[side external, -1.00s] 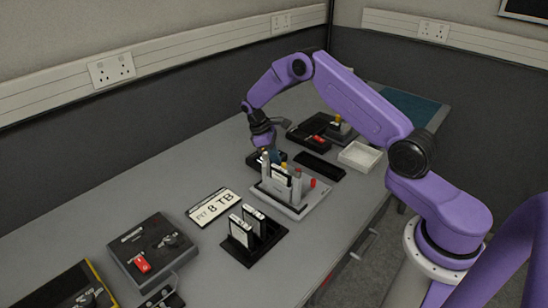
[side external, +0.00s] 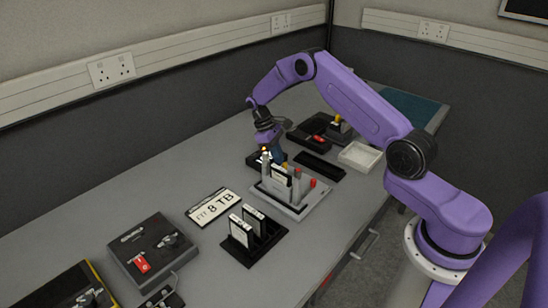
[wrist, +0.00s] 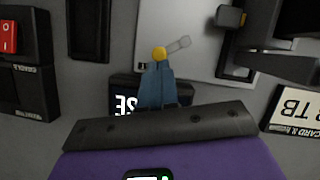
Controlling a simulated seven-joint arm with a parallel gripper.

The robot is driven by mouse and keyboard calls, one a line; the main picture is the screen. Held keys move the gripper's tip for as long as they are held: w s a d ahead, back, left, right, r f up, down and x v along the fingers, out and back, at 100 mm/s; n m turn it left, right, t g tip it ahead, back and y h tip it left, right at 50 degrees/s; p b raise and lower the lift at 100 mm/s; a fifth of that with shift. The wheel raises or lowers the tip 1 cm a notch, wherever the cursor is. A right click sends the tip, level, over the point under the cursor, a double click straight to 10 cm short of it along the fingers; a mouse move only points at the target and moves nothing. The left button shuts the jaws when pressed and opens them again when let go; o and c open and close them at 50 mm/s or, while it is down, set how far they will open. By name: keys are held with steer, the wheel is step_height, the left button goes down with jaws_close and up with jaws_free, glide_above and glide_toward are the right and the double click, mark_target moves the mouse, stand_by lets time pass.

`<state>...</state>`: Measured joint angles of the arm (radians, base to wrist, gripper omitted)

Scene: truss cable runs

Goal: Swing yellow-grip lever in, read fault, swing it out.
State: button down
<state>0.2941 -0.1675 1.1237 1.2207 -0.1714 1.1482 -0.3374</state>
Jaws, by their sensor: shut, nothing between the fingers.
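In the wrist view, the yellow grip (wrist: 158,53) sits at the end of a short grey lever (wrist: 179,44) that points up and right over a pale grey plate. My gripper (wrist: 155,68) has its blue fingers together, with their tips right beside or against the yellow grip; I cannot tell whether they touch. In the side view, my gripper (side external: 278,157) is low behind the grey fixture (side external: 313,203), which holds a white-labelled drive and several coloured-tip posts. A dark display (wrist: 125,104) with partly hidden white characters lies beneath my fingers; its full text is not readable.
A "FIT 8 TB" card (side external: 213,207) and a black rack with drives (side external: 268,243) stand left of the fixture. A white tray (side external: 360,156) and black trays lie to the right. A grey box with a red switch (side external: 141,262) is nearer left. Bare bench lies behind the card.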

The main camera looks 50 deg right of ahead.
steer(key=shift+s+d+m+y, duration=0.3)
steer(key=shift+d+m+y, duration=0.1)
steer(key=shift+m, duration=0.6)
steer(key=shift+s+d+m+y, duration=0.3)
steer(key=shift+m+y, duration=0.1)
steer(key=shift+m, duration=0.6)
steer(key=shift+s+d+m+y, duration=0.3)
steer(key=shift+m+y, duration=0.1)
steer(key=shift+m, duration=0.6)
steer(key=shift+s+d+m+y, duration=0.15)
steer(key=shift+s+m+y, duration=0.15)
steer(key=shift+m, duration=0.45)
steer(key=shift+s+d+m+y, duration=0.2)
steer(key=shift+s+m, duration=0.1)
steer(key=shift+m, duration=0.45)
steer(key=shift+s+m+t+y, duration=0.4)
steer(key=shift+s+m, duration=0.1)
steer(key=shift+m, duration=0.6)
steer(key=shift+s+m, duration=0.1)
steer(key=shift+m, duration=0.2)
